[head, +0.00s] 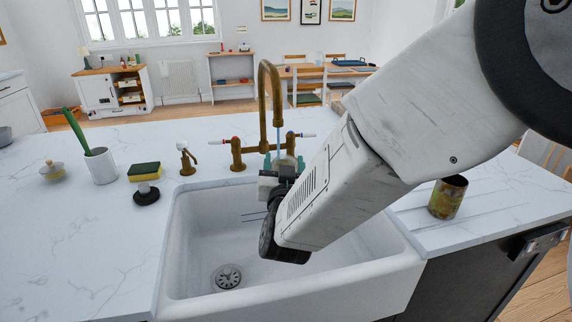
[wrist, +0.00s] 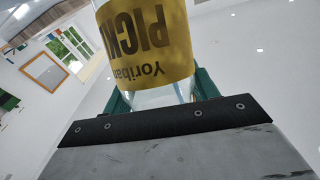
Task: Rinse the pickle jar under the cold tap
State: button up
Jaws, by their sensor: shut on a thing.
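The pickle jar (wrist: 150,45) is clear glass with a yellow label reading "PICK" and "Yoriban", upside down in the wrist view. My gripper (wrist: 163,92) is shut on it, with a green finger on each side. In the head view my gripper (head: 284,163) is over the back of the sink, below the spout of the brass tap (head: 263,100); the jar is mostly hidden there. A thin bluish streak under the spout looks like running water. The tap has a lever on each side, left (head: 222,142) and right (head: 303,135); their colour marks are too small to read surely.
The white sink (head: 195,235) has a drain (head: 227,277). To its left are a sponge (head: 145,169), a dark-based brush (head: 146,193), a white cup (head: 101,166) and a lidded pot (head: 52,171). A brown-patterned tin (head: 447,197) stands on the right counter. The left counter is largely clear.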

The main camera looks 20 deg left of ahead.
dwell(0.4)
jog(key=shift+w+d, duration=0.35)
jog(key=shift+d, duration=0.15)
jog(key=shift+s+a, duration=0.1)
jog(key=shift+s+a, duration=0.25)
jog(key=shift+a, duration=0.15)
jog(key=shift+w+d, duration=0.1)
jog(key=shift+d, duration=0.05)
jog(key=shift+w+d, duration=0.25)
jog(key=shift+d, duration=0.1)
jog(key=shift+s, duration=0.1)
jog(key=s+d, duration=0.4)
jog(key=s, duration=0.2)
jog(key=shift+s+d, duration=0.2)
jog(key=shift+s, duration=0.05)
dwell(0.6)
dwell(1.0)
